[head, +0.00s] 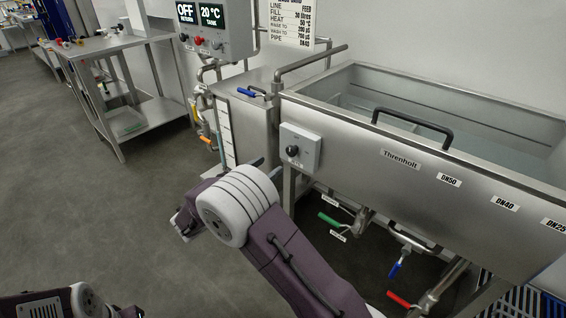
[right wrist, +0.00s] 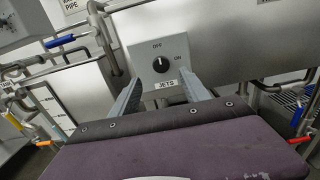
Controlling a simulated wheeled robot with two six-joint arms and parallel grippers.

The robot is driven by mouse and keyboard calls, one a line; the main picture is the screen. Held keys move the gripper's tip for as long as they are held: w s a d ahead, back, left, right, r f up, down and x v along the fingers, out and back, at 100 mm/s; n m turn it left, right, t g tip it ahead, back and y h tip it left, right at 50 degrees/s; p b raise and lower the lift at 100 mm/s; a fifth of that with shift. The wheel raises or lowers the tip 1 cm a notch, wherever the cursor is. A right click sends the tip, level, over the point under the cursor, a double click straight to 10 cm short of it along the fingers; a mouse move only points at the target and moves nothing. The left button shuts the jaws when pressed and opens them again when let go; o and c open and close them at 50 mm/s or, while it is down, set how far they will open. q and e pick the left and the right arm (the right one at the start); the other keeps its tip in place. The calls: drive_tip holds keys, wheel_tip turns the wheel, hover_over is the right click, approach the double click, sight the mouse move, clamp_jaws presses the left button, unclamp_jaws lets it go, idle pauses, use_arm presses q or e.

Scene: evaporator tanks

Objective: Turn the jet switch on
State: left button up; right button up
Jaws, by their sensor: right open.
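The jet switch is a black knob (right wrist: 161,64) on a grey box (head: 301,150) on the tank's front left. In the right wrist view its plate reads OFF above, ON to the right and JETS below. The knob's mark appears to point up toward OFF. My right gripper (right wrist: 163,78) is open and empty, its two fingers reaching toward the box on either side of the knob, apparently short of it. In the head view my right wrist hides most of this gripper. Part of my left arm shows at the bottom left, but its gripper is out of view.
The steel tank (head: 455,190) carries a black handle (head: 413,123). Below it are a green valve handle (head: 328,219), a blue one (head: 395,270) and a red one (head: 398,299). A control panel (head: 228,45) stands behind left. A steel table (head: 110,45) is farther left; the floor between is clear.

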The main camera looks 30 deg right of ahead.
sight(290, 152)
drive_tip(key=b+x, duration=0.2)
drive_tip(key=x, duration=0.5)
drive_tip(key=shift+d+f+b, duration=0.15)
drive_tip(key=shift+d+b, duration=0.25)
drive_tip(key=shift+d, duration=0.05)
drive_tip(key=shift+w+d, duration=0.25)
drive_tip(key=shift+d, duration=0.2)
clamp_jaws()
